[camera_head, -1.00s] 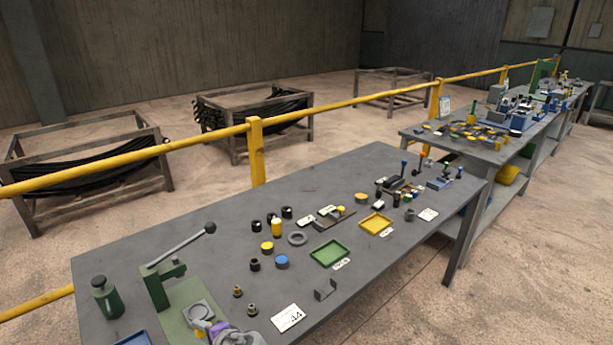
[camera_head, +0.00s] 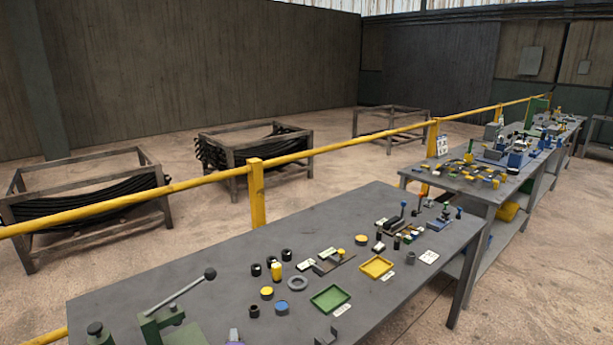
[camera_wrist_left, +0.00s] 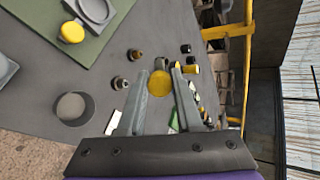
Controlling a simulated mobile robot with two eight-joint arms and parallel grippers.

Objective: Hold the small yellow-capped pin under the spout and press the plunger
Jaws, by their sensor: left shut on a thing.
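In the left wrist view, my left gripper (camera_wrist_left: 168,66) has its two grey fingers on either side of a piece with a round yellow top (camera_wrist_left: 159,84), and is shut on it. The piece's lower part is hidden, so I cannot tell for certain that it is the pin. My right gripper is in neither view.
A green lever press (camera_head: 160,322) with a black-knobbed handle stands beside the bottle. A green tray (camera_head: 330,299), a yellow tray (camera_head: 376,267), a grey ring (camera_head: 298,284) and several small caps spread over the grey table (camera_head: 225,285). A yellow rail (camera_head: 200,193) runs behind it.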

